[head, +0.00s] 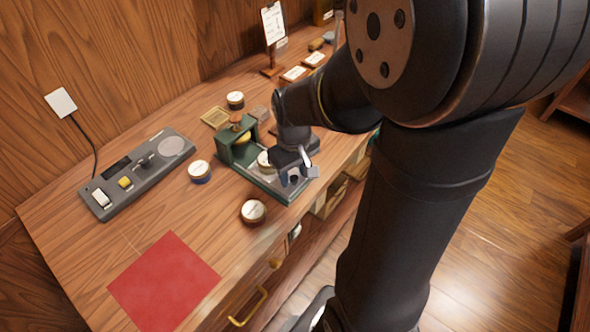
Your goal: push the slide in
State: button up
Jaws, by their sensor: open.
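A small green press (238,143) with a wooden knob on top stands near the middle of the wooden table. A green-edged slide (270,186) extends from it toward the table's front edge. A round tin or cake (265,160) with a pale top sits on the slide near the press, partly hidden by my arm. My gripper (300,176) is open above the outer end of the slide, with its jaws pointing down. I cannot tell whether it touches the slide. My arm hides part of the slide's right side.
Round tins stand left of the press (199,171), in front (253,211) and behind (236,100). A grey control panel (140,172) lies at the left. A red mat (165,281) lies at the front. Small cards and a sign (273,24) stand at the back.

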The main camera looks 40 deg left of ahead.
aim_at(262, 154)
grip_shut()
jog(key=a, duration=1)
jog(key=shift+a+r, duration=0.1)
jog(key=shift+a, duration=0.2)
grip_release()
notch_tip(262, 154, up, 17)
jog(key=shift+r, duration=0.15)
dwell(0.4)
notch_tip(262, 154, down, 18)
jog(key=shift+d+r, duration=0.1)
jog(key=shift+r, duration=0.15)
dwell(0.3)
